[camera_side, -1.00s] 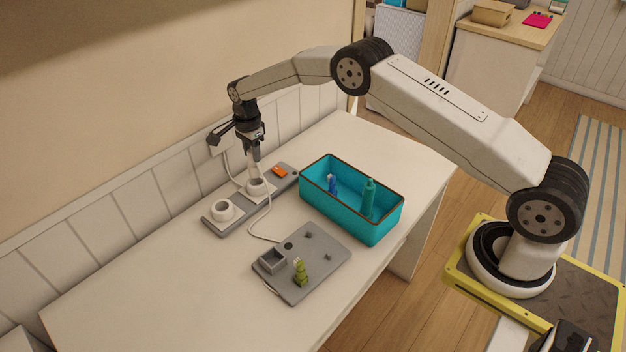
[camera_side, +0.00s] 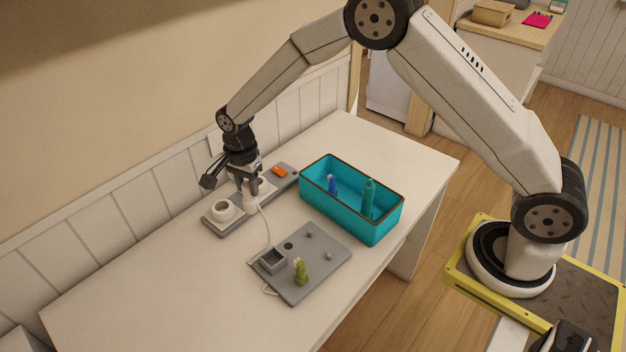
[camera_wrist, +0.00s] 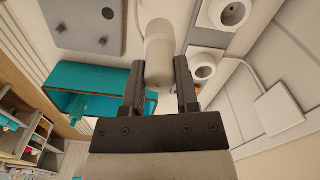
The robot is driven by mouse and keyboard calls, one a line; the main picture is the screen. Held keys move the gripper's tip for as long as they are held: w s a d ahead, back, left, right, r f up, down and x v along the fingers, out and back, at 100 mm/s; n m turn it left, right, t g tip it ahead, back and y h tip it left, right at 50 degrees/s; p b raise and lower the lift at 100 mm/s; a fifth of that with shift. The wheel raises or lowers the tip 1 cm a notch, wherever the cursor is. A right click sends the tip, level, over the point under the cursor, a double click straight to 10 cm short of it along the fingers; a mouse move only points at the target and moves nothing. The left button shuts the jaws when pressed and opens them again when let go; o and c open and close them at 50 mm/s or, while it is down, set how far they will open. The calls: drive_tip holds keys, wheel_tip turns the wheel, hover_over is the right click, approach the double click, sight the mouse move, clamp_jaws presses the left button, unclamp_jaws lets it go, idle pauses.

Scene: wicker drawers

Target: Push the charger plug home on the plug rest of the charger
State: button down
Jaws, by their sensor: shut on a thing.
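My gripper (camera_side: 246,180) is shut on a white cylindrical charger plug (camera_side: 250,200), low over the front edge of the grey charger strip (camera_side: 231,227). In the wrist view the plug (camera_wrist: 159,55) sits between both fingers (camera_wrist: 158,82), and its far end points away from me. The strip carries two white ring-shaped cups, one at its left (camera_side: 222,209) and one behind the plug (camera_side: 266,187). The wrist view shows both cups to the right of the plug, apart from it in the picture. I cannot tell whether the plug's lower end touches anything.
A white cord (camera_side: 267,228) runs from the plug toward a grey plate (camera_side: 318,262) bearing a green figure (camera_side: 300,273). A teal bin (camera_side: 341,213) with bottles stands right of the strip. An orange block (camera_side: 280,171) is on the strip. The wall is close behind; the front-left table is clear.

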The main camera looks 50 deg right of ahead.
drive_tip(key=s+a+r+n, duration=0.1)
drive_tip(key=s+a+n, duration=0.1)
drive_tip(key=s, duration=0.8)
drive_tip(key=shift+a, duration=0.85)
drive_tip(key=shift+f, duration=0.15)
drive_tip(key=shift+f, duration=2.65)
drive_tip(key=shift+f, duration=2.15)
drive_tip(key=shift+c, duration=1.4)
unclamp_jaws()
drive_tip(key=shift+r, duration=0.1)
wheel_tip(320, 180, up, 8)
drive_tip(key=shift+f, duration=0.2)
